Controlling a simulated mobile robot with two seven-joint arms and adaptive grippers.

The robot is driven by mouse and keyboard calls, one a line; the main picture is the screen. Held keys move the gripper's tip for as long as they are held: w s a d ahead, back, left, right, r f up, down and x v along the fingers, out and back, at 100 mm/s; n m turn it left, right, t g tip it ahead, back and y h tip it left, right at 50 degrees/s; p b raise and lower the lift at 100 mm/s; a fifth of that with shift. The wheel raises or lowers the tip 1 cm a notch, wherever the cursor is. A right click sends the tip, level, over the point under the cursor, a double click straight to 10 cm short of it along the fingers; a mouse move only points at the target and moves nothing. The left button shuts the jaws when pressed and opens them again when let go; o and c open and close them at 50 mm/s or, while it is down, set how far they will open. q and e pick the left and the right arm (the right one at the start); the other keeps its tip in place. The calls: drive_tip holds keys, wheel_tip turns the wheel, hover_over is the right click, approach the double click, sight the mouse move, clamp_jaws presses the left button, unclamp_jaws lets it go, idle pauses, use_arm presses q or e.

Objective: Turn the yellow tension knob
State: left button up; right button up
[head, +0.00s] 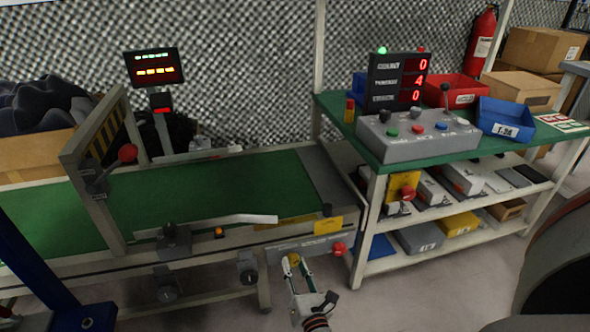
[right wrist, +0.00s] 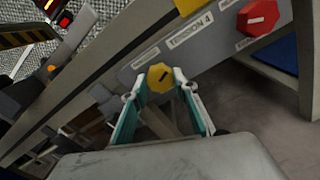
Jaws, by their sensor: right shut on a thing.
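The yellow tension knob (right wrist: 160,77) is an octagonal knob on the grey panel along the conveyor's front side, under a label reading TENSION 4. In the head view the knob (head: 293,258) shows small at the tips of my right gripper (head: 299,270). In the right wrist view my right gripper (right wrist: 160,92) has its two teal-lined fingers on either side of the knob, shut on it. The far side of the knob is hidden. My left gripper does not show in the head view.
A red knob (right wrist: 258,18) sits right of the yellow one on the same panel; it also shows in the head view (head: 338,249). The green conveyor belt (head: 200,190) lies above. A shelved table (head: 450,150) with a control box (head: 415,135) stands to the right.

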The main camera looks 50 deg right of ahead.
drive_tip(key=o, duration=1.1)
drive_tip(key=shift+s, duration=0.1)
drive_tip(key=v, duration=0.7)
drive_tip(key=shift+s+a, duration=0.15)
